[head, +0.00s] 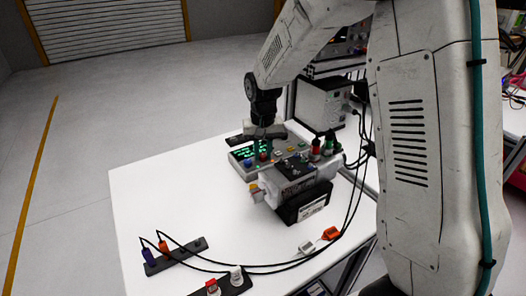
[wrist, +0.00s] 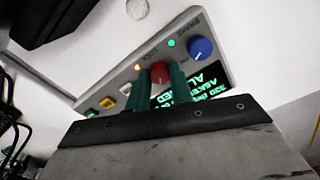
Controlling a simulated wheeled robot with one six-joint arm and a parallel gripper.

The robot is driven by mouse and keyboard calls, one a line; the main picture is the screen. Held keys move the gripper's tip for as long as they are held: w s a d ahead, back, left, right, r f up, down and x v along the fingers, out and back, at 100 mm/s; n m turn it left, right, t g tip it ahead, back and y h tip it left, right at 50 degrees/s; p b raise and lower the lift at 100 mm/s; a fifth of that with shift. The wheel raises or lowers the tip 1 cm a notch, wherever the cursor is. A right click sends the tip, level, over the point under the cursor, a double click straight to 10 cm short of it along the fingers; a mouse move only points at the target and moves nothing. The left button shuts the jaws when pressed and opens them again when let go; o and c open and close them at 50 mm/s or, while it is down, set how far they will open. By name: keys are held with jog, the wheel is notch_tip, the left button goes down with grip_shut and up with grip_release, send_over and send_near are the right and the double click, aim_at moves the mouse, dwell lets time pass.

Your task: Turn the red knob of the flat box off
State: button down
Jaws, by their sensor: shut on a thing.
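The flat box (wrist: 218,68) is a light grey panel on the white table, with a display of green text. Its red knob (wrist: 159,70) sits between the two green fingers of my gripper (wrist: 159,84) in the wrist view. The fingers are shut on the red knob. In the head view my gripper (head: 263,148) reaches down onto the box (head: 236,168), and the red knob (head: 263,157) shows small at the fingertips. Part of the display is hidden behind the fingers. The knob's pointer mark cannot be made out.
A blue knob (wrist: 201,48) is close beside the red one, with small lit lamps near it. Coloured buttons (wrist: 107,102) line the other side. A black-and-white device (head: 304,198) stands close in front, and cables (head: 290,267) cross the table (head: 150,205).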

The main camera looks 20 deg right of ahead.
aim_at(264, 155)
jog(key=n, duration=0.6)
jog(key=shift+n, duration=0.3)
dwell(0.5)
jog(key=c, duration=1.2)
grip_release()
jog(key=shift+c, duration=0.2)
jog(key=shift+d+r, duration=0.1)
jog(key=shift+r, duration=3.85)
jog(key=shift+s+r, duration=0.1)
